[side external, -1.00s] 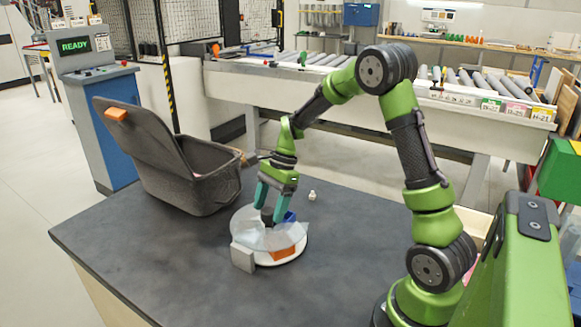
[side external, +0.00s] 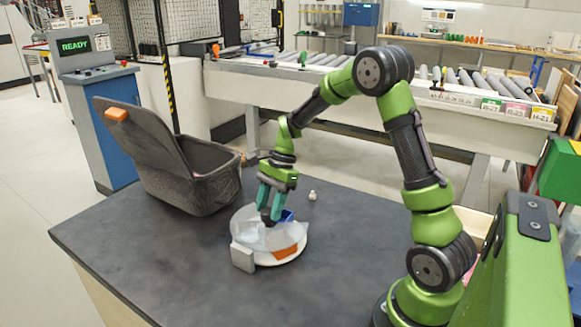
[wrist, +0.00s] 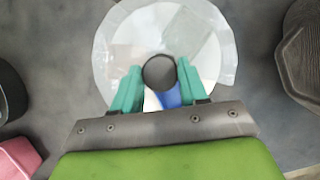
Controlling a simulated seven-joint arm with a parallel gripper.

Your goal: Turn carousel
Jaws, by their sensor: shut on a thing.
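The carousel is a round white base (side external: 293,254) with a clear, see-through cover (side external: 243,222), standing on the dark table. An orange piece (side external: 286,252) shows at its front and a blue piece (side external: 286,215) at its back right. In the wrist view the clear round rim (wrist: 105,62) surrounds a dark round knob (wrist: 159,72), and the blue piece (wrist: 168,97) shows below the knob. My gripper (side external: 270,215) reaches down onto the carousel from above. Its teal fingers (wrist: 159,78) are shut on the dark knob, one at each side.
A grey block (side external: 242,257) stands against the carousel's front left. An open dark bin (side external: 200,180) with a raised lid stands behind left. A small white piece (side external: 312,195) lies to the right. The table front (side external: 200,285) is clear.

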